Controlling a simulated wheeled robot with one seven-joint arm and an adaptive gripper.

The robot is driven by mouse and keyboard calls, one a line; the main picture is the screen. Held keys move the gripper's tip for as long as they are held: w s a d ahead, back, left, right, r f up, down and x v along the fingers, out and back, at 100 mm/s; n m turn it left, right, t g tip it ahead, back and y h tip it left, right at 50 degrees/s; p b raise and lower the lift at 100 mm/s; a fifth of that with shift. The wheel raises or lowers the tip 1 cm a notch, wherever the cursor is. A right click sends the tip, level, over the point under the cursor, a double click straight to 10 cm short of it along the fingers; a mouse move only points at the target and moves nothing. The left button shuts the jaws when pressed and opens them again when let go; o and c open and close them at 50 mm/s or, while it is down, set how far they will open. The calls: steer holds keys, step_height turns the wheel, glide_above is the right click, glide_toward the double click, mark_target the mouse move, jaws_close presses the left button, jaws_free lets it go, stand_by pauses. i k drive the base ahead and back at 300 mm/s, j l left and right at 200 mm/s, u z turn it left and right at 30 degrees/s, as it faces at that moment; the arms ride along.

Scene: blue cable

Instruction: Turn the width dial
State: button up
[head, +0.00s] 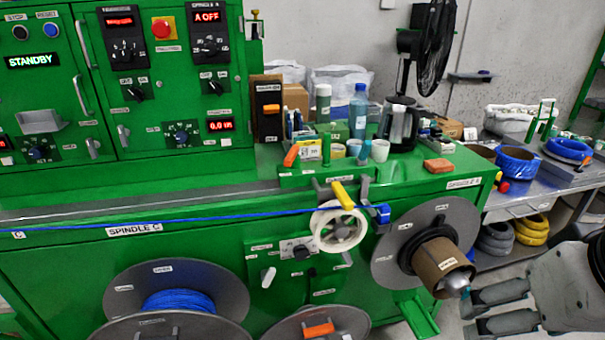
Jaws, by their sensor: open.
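Several dials show on the green machine, and their small labels are too blurred to tell which is the width dial.
A large grey spool flange (402,243) stands between my gripper and the lower dial. A blue cable (200,217) runs taut across the machine front to the guide wheel. A cable spool (178,300) is below. Cups, bottles and a kettle (399,123) crowd the machine top.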

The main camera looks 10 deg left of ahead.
mark_target(301, 252)
steer(key=u, duration=0.55)
steer(key=i+j+u, duration=0.2)
steer(key=j, duration=0.15)
steer(key=j+u, duration=0.15)
steer(key=j, duration=0.25)
steer(key=i+j+u, duration=0.2)
steer(key=j, duration=0.1)
